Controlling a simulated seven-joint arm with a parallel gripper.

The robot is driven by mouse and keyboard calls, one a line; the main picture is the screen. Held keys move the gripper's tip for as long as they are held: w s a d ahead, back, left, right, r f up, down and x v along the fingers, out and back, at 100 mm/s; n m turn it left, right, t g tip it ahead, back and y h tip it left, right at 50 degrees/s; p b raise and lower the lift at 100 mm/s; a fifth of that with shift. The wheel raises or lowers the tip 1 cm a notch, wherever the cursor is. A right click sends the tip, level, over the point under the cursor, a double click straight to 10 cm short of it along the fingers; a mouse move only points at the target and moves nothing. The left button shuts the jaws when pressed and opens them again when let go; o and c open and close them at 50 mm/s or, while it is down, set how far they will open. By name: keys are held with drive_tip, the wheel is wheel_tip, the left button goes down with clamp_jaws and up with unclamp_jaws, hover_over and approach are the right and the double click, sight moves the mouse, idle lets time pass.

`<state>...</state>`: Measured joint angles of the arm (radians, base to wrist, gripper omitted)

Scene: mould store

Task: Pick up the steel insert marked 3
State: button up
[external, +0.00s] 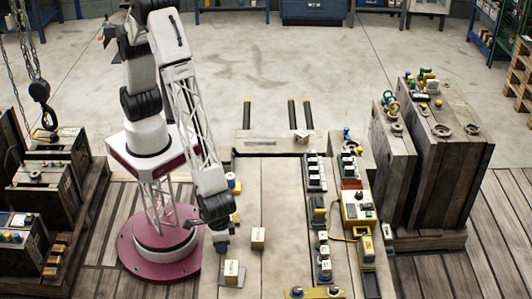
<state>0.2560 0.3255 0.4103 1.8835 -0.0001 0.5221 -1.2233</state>
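My arm reaches down from its base at the left, and my gripper (221,238) is low over the left part of the pale bench top. Its fingers are too small and dark to tell whether they are open or shut. A small tan block with a pale top (258,238) stands to the right of my gripper, apart from it. Another pale-topped block (232,272) lies on a grey plate nearer the camera. Any markings are too small to read, so I cannot tell which piece is the steel insert marked 3.
Dark racks with several white-labelled pieces (316,172) run along the bench's right side. A yellow control box (358,206) with a cable stands there too. Large wooden mould blocks (440,165) rise at the right. A hook (40,92) hangs at the left. The bench's middle is clear.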

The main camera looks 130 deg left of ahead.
drive_tip(key=c, duration=0.5)
drive_tip(key=shift+r, duration=0.15)
drive_tip(key=shift+r, duration=0.8)
drive_tip(key=shift+s+r, duration=0.15)
drive_tip(key=shift+r, duration=0.75)
drive_tip(key=s+a, duration=0.1)
drive_tip(key=s, duration=0.4)
drive_tip(key=s+a+r, duration=0.1)
drive_tip(key=s, duration=0.4)
drive_tip(key=s+a, duration=0.2)
drive_tip(key=s, duration=0.3)
drive_tip(key=shift+s+r, duration=0.1)
drive_tip(key=shift+r, duration=0.05)
